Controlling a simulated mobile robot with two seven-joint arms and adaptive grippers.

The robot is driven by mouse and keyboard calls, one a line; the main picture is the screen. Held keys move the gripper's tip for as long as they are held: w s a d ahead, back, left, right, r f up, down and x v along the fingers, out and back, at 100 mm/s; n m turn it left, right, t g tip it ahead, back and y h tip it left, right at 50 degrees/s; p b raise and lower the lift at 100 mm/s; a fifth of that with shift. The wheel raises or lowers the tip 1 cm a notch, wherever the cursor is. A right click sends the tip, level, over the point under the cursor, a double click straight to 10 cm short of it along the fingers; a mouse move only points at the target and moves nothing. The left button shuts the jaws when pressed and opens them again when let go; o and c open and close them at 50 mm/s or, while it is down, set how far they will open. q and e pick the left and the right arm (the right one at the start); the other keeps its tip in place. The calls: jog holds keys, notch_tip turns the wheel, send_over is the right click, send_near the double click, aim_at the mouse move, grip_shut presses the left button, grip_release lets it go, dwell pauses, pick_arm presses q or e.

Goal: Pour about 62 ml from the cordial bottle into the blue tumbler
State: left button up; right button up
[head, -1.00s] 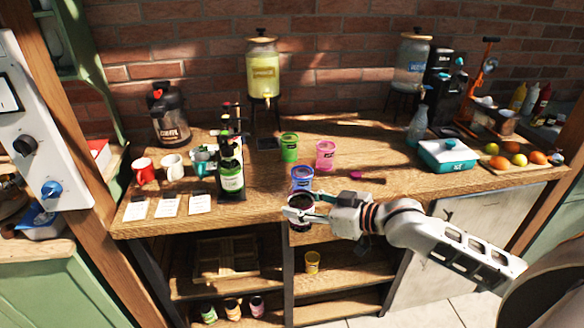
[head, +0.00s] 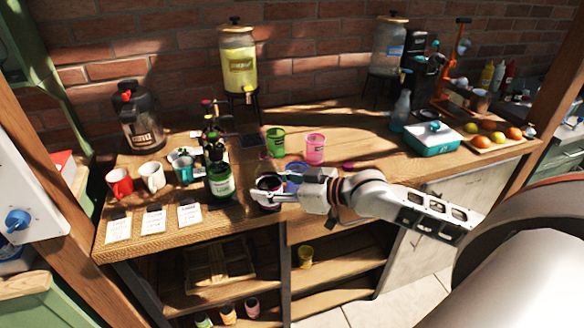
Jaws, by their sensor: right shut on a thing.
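The blue tumbler (head: 297,172) stands near the table's front edge, partly hidden behind my right gripper. Whether the dark tumbler touches the table is unclear. A green bottle (head: 221,181) with a pale label stands upright to its left, with other dark, spouted bottles close behind. Their labels are too small to read, so I cannot tell which is the cordial bottle. My left gripper is not in view.
Green (head: 275,141) and pink (head: 315,149) tumblers stand behind the blue one. Mugs (head: 152,177) and cards (head: 153,220) are at left. A yellow drink dispenser (head: 238,62) stands at the back. A teal box (head: 432,140) and fruit board (head: 487,146) are at right.

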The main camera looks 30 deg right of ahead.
jog(key=shift+r, duration=0.15)
dwell(0.3)
